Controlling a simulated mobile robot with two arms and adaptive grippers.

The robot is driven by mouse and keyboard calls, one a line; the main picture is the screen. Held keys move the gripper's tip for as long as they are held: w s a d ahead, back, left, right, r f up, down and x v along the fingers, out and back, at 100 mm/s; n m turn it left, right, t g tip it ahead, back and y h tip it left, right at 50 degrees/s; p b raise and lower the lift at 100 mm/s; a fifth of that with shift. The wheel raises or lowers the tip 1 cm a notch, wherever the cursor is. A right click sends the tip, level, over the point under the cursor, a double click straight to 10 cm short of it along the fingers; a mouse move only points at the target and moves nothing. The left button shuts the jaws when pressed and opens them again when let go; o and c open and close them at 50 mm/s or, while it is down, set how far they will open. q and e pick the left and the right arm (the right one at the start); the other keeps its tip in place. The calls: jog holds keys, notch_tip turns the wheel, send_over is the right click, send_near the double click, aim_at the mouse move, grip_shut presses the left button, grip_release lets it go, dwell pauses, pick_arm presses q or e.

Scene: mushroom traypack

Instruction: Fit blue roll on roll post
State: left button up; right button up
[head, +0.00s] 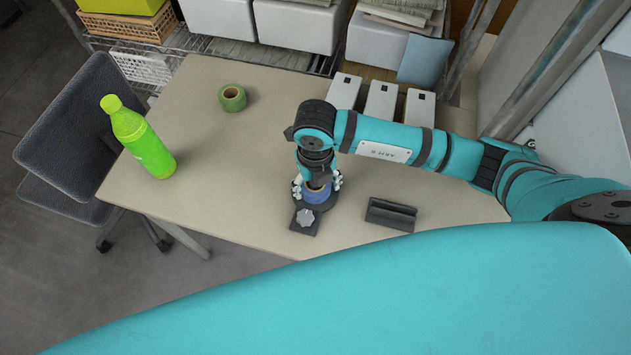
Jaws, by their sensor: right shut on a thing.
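The blue roll (317,195) is on the table in front of my right arm's wrist. My right gripper (318,186) points down and is shut on the blue roll from above, its fingers on either side of it. The roll is at a dark fixture with a flat base (304,222) that carries a grey knob. The roll post itself is hidden by the roll and gripper, so I cannot tell whether the roll is around it or just above it. My left gripper is not in view.
A green tape roll (232,98) lies at the back of the table (200,150). A green bottle (138,138) stands at the left edge. A dark slotted block (391,215) is right of the fixture. White boxes (381,101) stand behind my arm. The table's left middle is clear.

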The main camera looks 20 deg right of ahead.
jog(key=o, duration=1.3)
notch_tip(320, 180, up, 12)
